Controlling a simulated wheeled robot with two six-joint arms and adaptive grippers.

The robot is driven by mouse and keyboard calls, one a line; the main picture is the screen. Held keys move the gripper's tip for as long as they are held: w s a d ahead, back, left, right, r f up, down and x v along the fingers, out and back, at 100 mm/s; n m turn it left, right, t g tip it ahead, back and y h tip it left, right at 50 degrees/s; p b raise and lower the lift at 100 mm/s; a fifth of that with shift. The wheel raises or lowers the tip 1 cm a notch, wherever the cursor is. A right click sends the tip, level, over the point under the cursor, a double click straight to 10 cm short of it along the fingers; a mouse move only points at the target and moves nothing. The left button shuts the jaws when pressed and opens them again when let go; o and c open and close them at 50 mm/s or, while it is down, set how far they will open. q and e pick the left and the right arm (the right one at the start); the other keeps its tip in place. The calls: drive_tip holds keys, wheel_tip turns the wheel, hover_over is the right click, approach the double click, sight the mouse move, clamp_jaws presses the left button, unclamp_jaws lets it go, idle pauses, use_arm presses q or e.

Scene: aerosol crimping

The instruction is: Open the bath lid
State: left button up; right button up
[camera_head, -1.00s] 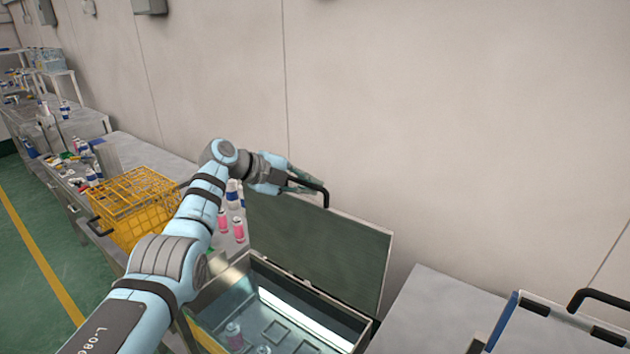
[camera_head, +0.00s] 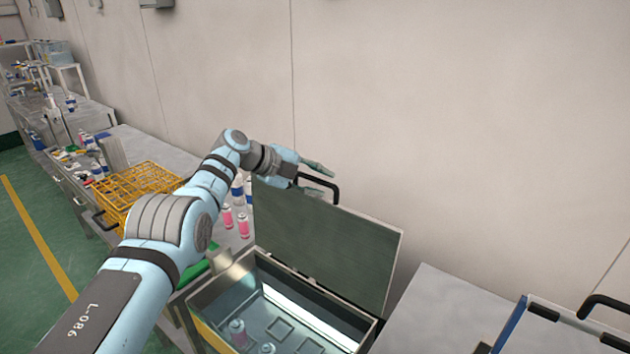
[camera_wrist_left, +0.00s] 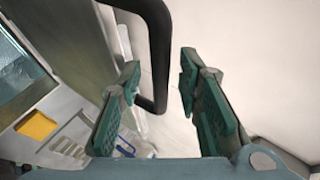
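The bath (camera_head: 218,286) is a metal tank at the bottom centre of the head view, with its top open. Its grey-green lid (camera_head: 325,245) stands raised along the wall side. A black handle (camera_head: 335,188) sticks up from the lid's upper left edge and also shows in the left wrist view (camera_wrist_left: 160,50). My left gripper (camera_head: 324,180) is at this handle. In the wrist view its green-padded fingers (camera_wrist_left: 158,95) are spread apart, with the lower end of the handle in the gap, clear of the pads. My right gripper is out of view.
Pink and white bottles (camera_head: 244,228) and a yellow wire basket (camera_head: 135,185) are on the bench to the left. A bare grey surface (camera_head: 440,310) lies right of the bath, then another lidded box (camera_head: 560,335). The wall is close behind.

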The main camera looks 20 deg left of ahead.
use_arm(q)
drive_tip(key=shift+s+a+r, duration=0.2)
drive_tip(key=shift+a+r, duration=0.05)
drive_tip(key=shift+r, duration=0.05)
drive_tip(key=v, duration=1.1)
drive_tip(key=shift+s, duration=0.15)
drive_tip(key=shift+d+f, duration=0.1)
